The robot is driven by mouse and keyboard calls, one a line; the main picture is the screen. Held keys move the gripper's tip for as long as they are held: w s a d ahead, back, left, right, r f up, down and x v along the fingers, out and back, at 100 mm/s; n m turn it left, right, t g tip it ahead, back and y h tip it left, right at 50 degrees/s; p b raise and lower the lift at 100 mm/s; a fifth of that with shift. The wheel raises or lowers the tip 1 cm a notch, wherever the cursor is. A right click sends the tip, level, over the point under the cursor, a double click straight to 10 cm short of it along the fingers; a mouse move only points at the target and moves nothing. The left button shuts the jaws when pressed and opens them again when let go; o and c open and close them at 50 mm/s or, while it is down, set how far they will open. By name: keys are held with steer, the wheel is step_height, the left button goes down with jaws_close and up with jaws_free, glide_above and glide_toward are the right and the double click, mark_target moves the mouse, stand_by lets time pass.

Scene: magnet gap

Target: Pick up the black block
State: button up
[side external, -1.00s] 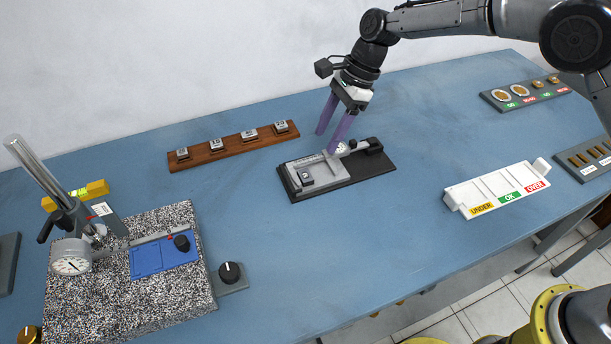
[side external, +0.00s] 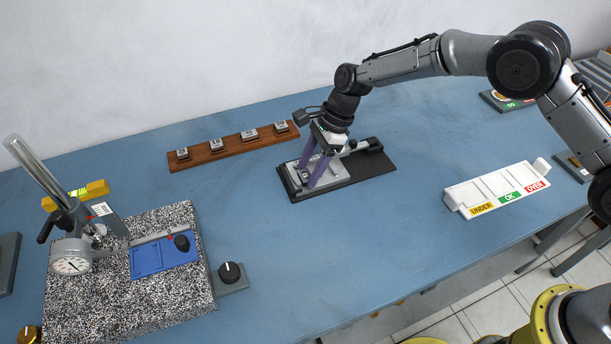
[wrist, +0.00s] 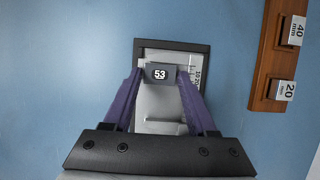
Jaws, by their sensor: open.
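The black block (wrist: 160,68), with a white label reading 53, sits on the grey metal fixture (wrist: 160,105) in the wrist view. In the side view the block (side external: 304,176) is at the fixture's left end, partly hidden by the fingers. My gripper (wrist: 160,77) is open, its two purple fingers on either side of the block. In the side view my gripper (side external: 305,178) points down with its fingertips low around the block. I cannot tell whether either finger touches it.
A wooden rack (side external: 234,146) with several numbered blocks lies behind the fixture. A white UNDER/OK/OVER tray (side external: 499,189) is at right. A speckled granite plate (side external: 105,312) with a dial gauge (side external: 72,257) is at left. Blue table in front is clear.

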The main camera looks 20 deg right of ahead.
jaws_close()
steer(key=shift+r, duration=0.15)
